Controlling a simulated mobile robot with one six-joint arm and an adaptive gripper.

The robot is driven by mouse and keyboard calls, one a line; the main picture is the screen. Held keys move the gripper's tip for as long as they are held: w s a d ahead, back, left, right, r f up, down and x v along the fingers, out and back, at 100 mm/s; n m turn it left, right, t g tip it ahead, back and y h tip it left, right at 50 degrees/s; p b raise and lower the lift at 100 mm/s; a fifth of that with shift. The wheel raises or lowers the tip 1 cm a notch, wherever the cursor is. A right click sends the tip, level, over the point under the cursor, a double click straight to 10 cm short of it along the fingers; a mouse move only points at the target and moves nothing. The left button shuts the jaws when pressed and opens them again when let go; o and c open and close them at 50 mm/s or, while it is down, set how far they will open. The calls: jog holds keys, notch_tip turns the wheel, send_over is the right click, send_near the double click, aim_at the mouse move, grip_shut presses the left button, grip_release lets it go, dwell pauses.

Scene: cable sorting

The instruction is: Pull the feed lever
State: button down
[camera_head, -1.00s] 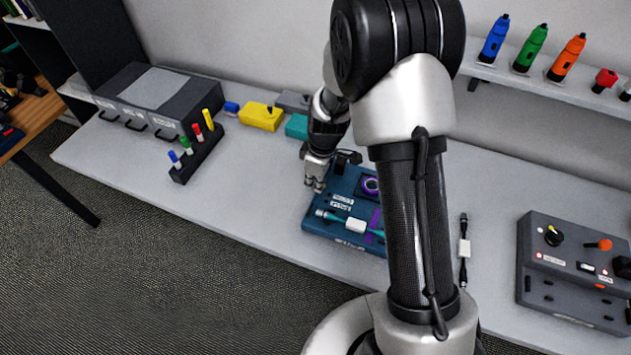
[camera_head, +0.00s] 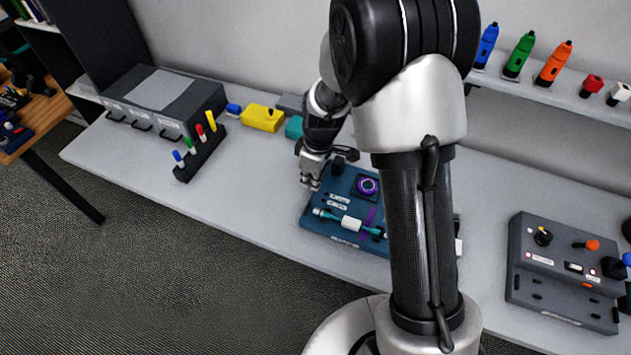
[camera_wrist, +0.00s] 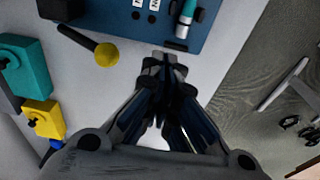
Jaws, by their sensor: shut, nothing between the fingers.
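A lever with a yellow ball knob (camera_wrist: 106,54) on a dark rod sticks out beside the blue board (camera_wrist: 110,33) in the wrist view. I cannot read any label that names it the feed lever. In the head view the yellow knob is not clearly visible. My gripper (camera_wrist: 166,66) is shut and empty, its fingertips to the right of the knob and apart from it, near the board's edge. In the head view my gripper (camera_head: 310,184) hangs over the left end of the blue board (camera_head: 312,228).
Yellow (camera_head: 262,118) and teal boxes stand left of the arm. A pen rack (camera_head: 203,155) is farther left. A grey control panel (camera_head: 562,270) with an orange-knobbed lever (camera_head: 591,245) is right.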

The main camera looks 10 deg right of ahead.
jog(key=s+a+r+p, duration=0.1)
jog(key=s+r, duration=0.2)
jog(key=r, duration=0.4)
jog(key=shift+a, duration=0.3)
jog(key=shift+s+r, duration=0.15)
